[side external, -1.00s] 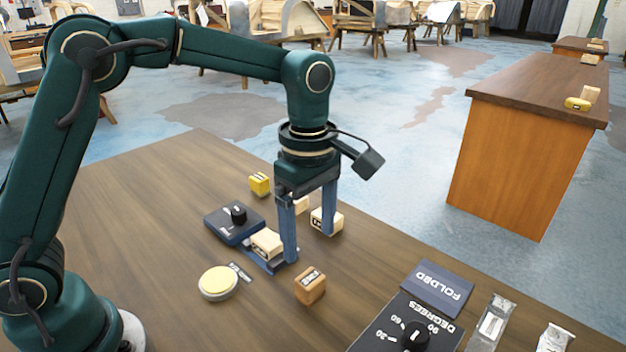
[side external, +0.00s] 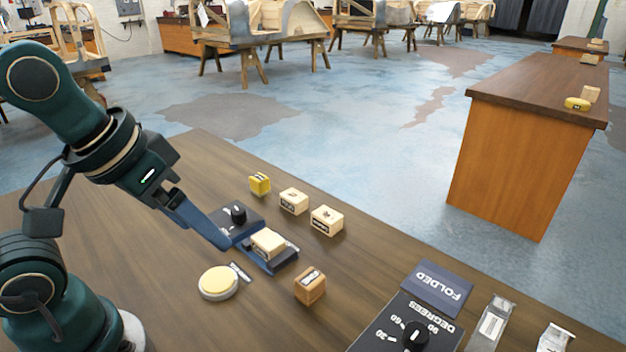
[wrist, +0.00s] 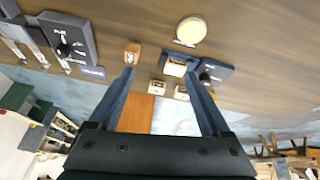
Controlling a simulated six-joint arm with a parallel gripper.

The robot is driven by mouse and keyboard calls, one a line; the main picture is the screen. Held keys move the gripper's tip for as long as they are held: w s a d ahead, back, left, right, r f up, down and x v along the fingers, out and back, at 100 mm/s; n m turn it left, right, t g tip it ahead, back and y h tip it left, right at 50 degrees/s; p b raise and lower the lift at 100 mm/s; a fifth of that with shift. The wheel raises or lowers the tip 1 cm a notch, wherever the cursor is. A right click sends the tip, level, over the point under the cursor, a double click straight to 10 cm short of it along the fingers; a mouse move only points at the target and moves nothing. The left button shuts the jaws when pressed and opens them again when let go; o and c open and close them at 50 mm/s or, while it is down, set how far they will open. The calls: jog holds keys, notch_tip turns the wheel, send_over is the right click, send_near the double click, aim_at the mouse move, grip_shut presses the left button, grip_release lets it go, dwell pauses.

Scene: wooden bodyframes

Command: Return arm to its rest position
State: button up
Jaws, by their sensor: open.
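My gripper (side external: 200,222) is at the left in the side view, pulled back toward my base and tilted down to the right. In the wrist view my gripper (wrist: 166,95) shows two blue fingers spread wide with nothing between them. A cream block (side external: 268,243) rests on the tray of the dark blue device with a black knob (side external: 238,214). My fingers are apart from this block; in the side view one finger overlaps the device's left edge.
Two cream blocks (side external: 294,201) (side external: 326,220), a yellow block (side external: 259,184), a brown block (side external: 311,286) and a round cream button (side external: 218,283) sit on the wooden table (side external: 160,190). A dial panel marked DEGREES (side external: 400,335) is at the front right. Air above the table's middle is clear.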

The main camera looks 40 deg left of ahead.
jog(key=shift+s+a+f+m, duration=0.2)
jog(key=shift+s+f+m, duration=0.3)
jog(key=shift+m, duration=0.3)
jog(key=shift+r, duration=0.1)
dwell(0.6)
